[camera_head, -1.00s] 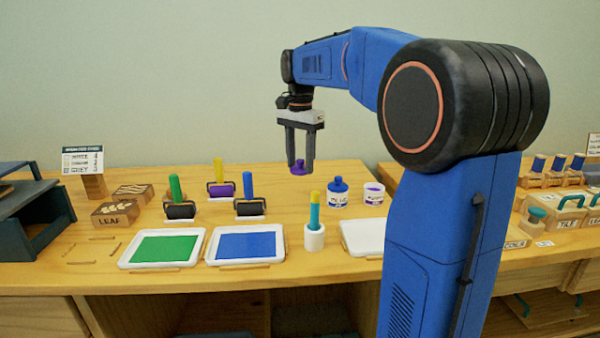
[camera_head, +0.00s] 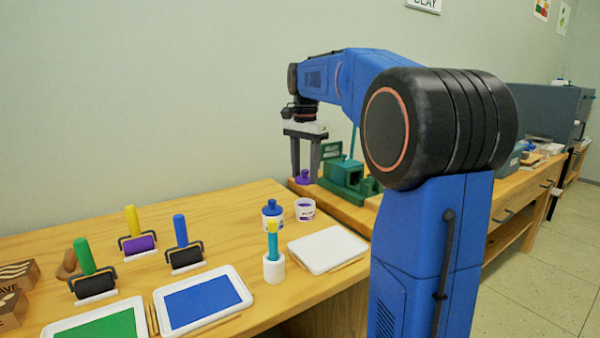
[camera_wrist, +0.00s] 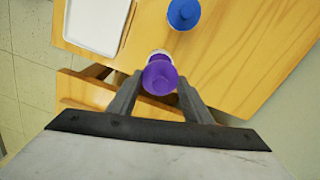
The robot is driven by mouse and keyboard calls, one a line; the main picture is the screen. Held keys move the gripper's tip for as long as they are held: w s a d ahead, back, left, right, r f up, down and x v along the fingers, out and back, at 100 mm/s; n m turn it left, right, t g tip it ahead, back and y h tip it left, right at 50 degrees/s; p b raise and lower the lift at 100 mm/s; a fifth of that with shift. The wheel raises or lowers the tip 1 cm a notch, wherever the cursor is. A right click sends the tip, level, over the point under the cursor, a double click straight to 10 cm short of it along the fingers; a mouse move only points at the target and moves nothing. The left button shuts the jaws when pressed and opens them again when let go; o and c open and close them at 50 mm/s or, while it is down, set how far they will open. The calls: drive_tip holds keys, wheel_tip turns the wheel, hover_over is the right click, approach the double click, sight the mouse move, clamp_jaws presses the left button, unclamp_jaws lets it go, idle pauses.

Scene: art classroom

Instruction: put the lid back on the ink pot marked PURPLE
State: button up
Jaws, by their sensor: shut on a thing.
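My gripper (camera_head: 305,174) is shut on a purple lid (camera_head: 304,178) and holds it in the air above and behind the pots. In the wrist view the purple lid (camera_wrist: 160,78) sits between my fingertips. An open white pot (camera_head: 305,212) with purple inside and a purple mark stands on the table below; its lettering is too small to read. In the wrist view a bit of this pot's pale rim (camera_wrist: 158,53) shows past the lid, which hides the rest. A pot with a blue lid (camera_head: 272,210) stands just left of the open pot.
Ink rollers and a blue ink tray (camera_head: 203,301) are at left. A green press (camera_head: 347,175) stands behind at right.

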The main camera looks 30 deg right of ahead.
drive_tip(key=shift+d+f, duration=0.1)
drive_tip(key=shift+f, duration=3.05)
drive_tip(key=shift+f, duration=0.1)
drive_tip(key=o, duration=1.6)
drive_tip(key=shift+c, duration=0.2)
drive_tip(key=shift+r, duration=3.5)
